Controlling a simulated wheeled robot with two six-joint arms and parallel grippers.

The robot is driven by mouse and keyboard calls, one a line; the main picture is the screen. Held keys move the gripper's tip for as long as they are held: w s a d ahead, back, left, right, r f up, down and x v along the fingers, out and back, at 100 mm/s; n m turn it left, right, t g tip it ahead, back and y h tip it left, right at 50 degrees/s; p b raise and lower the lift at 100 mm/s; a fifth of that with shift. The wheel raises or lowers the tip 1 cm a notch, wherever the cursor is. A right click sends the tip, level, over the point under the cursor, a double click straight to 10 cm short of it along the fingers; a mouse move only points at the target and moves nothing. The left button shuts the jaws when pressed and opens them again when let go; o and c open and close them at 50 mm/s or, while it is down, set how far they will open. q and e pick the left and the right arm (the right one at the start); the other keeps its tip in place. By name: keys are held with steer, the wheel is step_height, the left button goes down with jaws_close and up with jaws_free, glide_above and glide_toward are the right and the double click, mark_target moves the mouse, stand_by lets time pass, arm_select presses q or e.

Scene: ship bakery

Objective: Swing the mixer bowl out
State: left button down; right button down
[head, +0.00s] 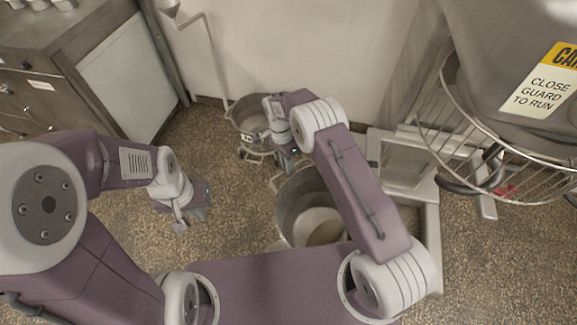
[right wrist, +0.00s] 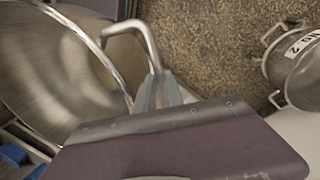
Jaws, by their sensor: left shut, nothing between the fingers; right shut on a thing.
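The large steel mixer bowl (head: 296,205) stands out on the floor side of the mixer, left of the wire guard (head: 470,165), partly hidden by my right arm. It also fills the left of the right wrist view (right wrist: 50,65). My right gripper (head: 288,163) is at the bowl's far rim. In the right wrist view its fingers (right wrist: 158,92) are shut on the bent metal handle (right wrist: 132,27) on the bowl's side. My left gripper (head: 180,220) is shut and empty, low over the floor to the left of the bowl, apart from it.
A smaller labelled bowl (head: 248,120) stands by the back wall, also in the right wrist view (right wrist: 297,72). The mixer head with its caution sign (head: 541,84) overhangs at the right. A steel cabinet (head: 70,65) is at the left. Speckled floor (head: 130,215) is free between.

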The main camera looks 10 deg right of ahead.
stand_by(0.4)
steer(key=c, duration=1.5)
jaws_free()
steer(key=shift+o, duration=0.2)
steer(key=shift+w+r, duration=0.1)
step_height(320, 180, up, 9)
steer(key=w+p, duration=0.1)
steer(key=shift+w+a, duration=0.25)
steer(key=shift+a, duration=0.1)
